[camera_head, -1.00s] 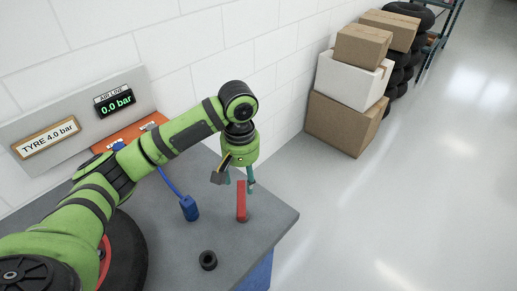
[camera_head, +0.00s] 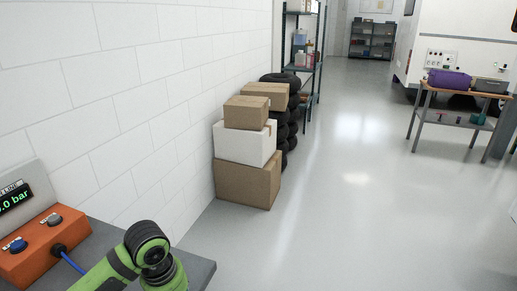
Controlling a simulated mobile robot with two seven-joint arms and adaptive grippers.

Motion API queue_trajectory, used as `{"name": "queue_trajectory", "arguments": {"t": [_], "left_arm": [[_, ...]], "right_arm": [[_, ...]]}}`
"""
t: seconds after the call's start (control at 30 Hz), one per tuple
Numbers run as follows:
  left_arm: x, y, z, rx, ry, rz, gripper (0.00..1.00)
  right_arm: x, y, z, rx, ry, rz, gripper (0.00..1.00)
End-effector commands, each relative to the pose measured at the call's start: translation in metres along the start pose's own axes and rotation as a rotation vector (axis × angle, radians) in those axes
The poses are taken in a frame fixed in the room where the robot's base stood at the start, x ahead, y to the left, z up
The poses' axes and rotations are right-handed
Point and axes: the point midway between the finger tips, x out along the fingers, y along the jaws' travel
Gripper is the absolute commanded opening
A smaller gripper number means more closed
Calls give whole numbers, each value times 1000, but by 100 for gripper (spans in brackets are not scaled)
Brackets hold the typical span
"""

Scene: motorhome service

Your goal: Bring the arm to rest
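One green and black arm of mine, coming in from the left, shows at the bottom left of the head view. Only its bent joint and part of its links are in the picture. The gripper at its end is below the lower edge and hidden. The arm is over the grey workbench (camera_head: 199,268). My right arm and gripper are not in view.
An orange box (camera_head: 42,246) with two knobs and a blue hose stands on the bench under a pressure display (camera_head: 14,198). Stacked cartons (camera_head: 247,183) and tyres (camera_head: 287,125) line the wall. The floor is clear up to a table (camera_head: 455,120) at the right.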

Motion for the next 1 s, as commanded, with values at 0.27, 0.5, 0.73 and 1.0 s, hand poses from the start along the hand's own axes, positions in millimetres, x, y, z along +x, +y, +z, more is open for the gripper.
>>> {"name": "queue_trajectory", "arguments": {"t": [0.27, 0.5, 0.73, 1.0], "left_arm": [[53, 35, 63, 236, 67, 145, 57], [78, 24, 116, 343, 192, 184, 57], [86, -11, 148, 372, 250, 107, 57], [86, -55, 179, 390, 262, -13, 57]], "right_arm": [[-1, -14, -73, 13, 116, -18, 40], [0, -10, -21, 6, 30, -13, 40], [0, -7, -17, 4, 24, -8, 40], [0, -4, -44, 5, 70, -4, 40]]}}
